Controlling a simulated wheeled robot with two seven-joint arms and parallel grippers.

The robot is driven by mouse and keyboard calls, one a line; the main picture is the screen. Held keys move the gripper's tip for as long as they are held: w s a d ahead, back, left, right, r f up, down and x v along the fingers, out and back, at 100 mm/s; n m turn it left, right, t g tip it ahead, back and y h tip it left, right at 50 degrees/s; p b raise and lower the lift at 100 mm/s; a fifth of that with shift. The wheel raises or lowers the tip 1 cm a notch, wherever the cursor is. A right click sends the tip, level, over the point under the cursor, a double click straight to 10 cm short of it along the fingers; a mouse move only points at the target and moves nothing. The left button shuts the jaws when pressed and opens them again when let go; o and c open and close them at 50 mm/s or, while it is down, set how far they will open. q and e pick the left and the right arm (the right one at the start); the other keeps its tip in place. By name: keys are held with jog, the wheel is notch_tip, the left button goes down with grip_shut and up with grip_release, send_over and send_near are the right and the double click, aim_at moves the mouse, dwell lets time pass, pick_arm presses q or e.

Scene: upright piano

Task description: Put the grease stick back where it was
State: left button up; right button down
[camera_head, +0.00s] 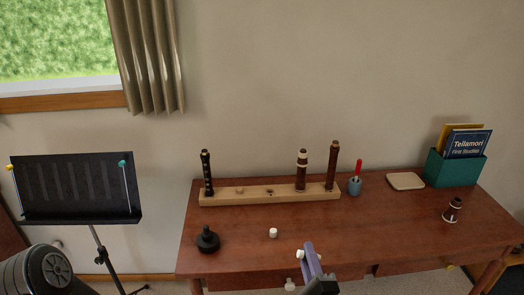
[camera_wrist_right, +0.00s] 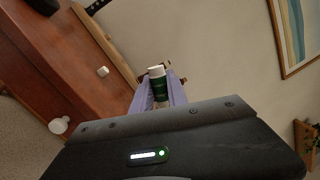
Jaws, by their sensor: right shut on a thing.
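The grease stick (camera_wrist_right: 160,86), a small tube with a white cap and a dark green label, is between the two purple fingers of my right gripper (camera_wrist_right: 158,97) in the right wrist view. The right gripper (camera_head: 309,258) is shut on it. In the head view the gripper is over the front edge of the desk, and only a small white part of the stick shows beside the fingers. A small white cap-like piece (camera_head: 273,232) stands on the desk to the left of the gripper. My left gripper is not in view.
A wooden stand (camera_head: 235,197) at the desk's back holds several upright dark instrument joints. Behind right are a cup (camera_head: 354,187), a pale tray (camera_head: 405,181) and a green book box (camera_head: 455,170). A black bell-shaped piece (camera_head: 208,240) stands front left. The desk's middle right is clear.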

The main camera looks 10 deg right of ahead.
jog(key=shift+a, duration=0.1)
